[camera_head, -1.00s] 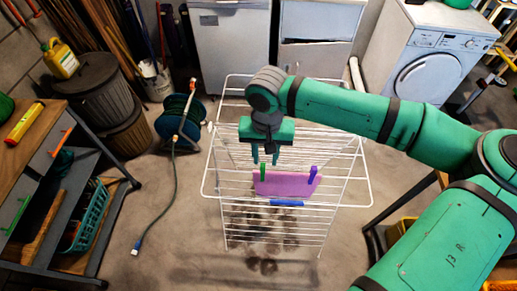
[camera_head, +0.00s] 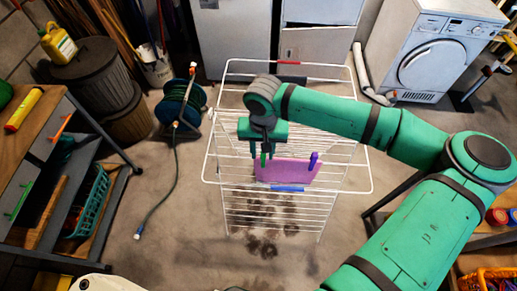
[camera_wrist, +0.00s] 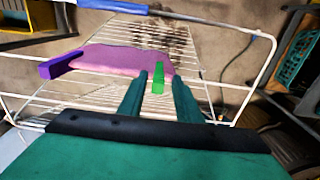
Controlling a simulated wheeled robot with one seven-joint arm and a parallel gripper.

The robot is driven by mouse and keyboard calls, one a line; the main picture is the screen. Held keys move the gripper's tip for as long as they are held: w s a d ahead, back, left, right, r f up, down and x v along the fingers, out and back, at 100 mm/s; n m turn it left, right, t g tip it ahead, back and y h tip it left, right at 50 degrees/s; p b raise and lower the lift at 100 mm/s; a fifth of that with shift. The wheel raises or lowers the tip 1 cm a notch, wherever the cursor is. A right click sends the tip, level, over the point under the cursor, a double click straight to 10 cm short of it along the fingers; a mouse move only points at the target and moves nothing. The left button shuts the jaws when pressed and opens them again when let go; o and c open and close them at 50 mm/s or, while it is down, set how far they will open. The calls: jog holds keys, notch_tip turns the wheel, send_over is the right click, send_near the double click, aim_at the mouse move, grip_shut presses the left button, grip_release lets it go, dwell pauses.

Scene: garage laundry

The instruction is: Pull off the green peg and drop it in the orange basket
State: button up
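The green peg (camera_head: 263,160) stands upright on the drying rack's wire at the left end of a pink cloth (camera_head: 287,172). In the wrist view the green peg (camera_wrist: 158,78) appears between the fingertips, with gaps on both sides. My gripper (camera_head: 257,157) points down and is open, its fingers close above or around the peg; how deep they reach I cannot tell. It also shows in the wrist view (camera_wrist: 160,80). The orange basket (camera_head: 489,277) is at the bottom right corner, partly cut off, with small items in it.
A purple peg (camera_head: 313,159) is on the cloth's right end. The white drying rack (camera_head: 366,160) has a blue piece (camera_head: 287,189) on its front. A hose reel (camera_head: 181,103) stands left of the rack, a shelf bench (camera_head: 45,165) further left. A washing machine (camera_head: 437,50) stands at the back right.

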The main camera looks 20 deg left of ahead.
jog(key=shift+s+a, duration=0.15)
jog(key=c, duration=0.5)
jog(key=shift+d, duration=0.4)
grip_shut()
jog(key=shift+d, duration=0.25)
jog(key=shift+a+r, duration=0.2)
jog(key=shift+a, duration=0.2)
jog(key=shift+w+r, duration=0.2)
jog(key=shift+r, duration=2.6)
